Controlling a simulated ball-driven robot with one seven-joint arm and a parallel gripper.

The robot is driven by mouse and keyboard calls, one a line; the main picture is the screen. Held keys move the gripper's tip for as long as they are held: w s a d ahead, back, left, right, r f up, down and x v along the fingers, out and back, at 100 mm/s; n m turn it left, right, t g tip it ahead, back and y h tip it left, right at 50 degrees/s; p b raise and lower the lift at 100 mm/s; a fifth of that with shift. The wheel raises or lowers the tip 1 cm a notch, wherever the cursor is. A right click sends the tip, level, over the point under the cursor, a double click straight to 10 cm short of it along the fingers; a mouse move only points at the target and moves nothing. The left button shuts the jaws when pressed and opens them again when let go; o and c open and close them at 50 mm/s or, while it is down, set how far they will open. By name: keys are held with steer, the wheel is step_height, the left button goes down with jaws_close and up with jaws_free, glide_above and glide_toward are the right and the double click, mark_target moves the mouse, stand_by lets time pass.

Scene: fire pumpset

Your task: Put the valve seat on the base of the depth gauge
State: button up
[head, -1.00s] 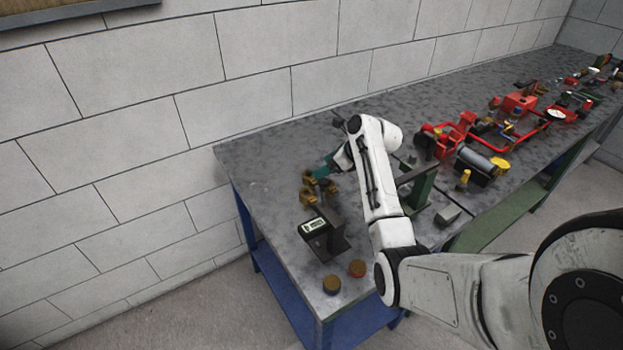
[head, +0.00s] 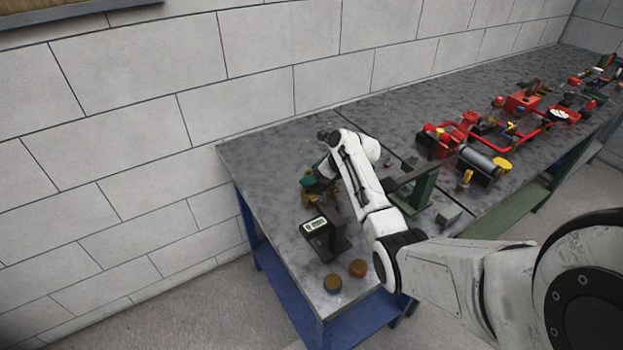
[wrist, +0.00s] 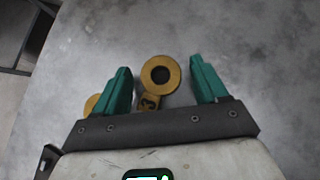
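My gripper (wrist: 159,66) is open, with its two green fingers on either side of a brass ring (wrist: 160,75), seen from above in the wrist view. The ring has a dark hole and a brass tag marked 3 below it; I take it for the valve seat. Clear gaps show between ring and fingers. In the head view my gripper (head: 314,182) is over the brass parts (head: 306,199) and partly hides them. The depth gauge (head: 315,225), a dark block with a lit display and upright plate, stands just in front of them. Its base is partly hidden.
Another brass piece (wrist: 92,103) is partly hidden behind the left finger. Two round brass-sided pieces (head: 332,283) (head: 357,268) lie near the table's front corner. A green stand (head: 420,188) is right of my arm. The table's back left (head: 265,155) is clear.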

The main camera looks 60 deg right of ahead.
jaws_close()
stand_by(0.5)
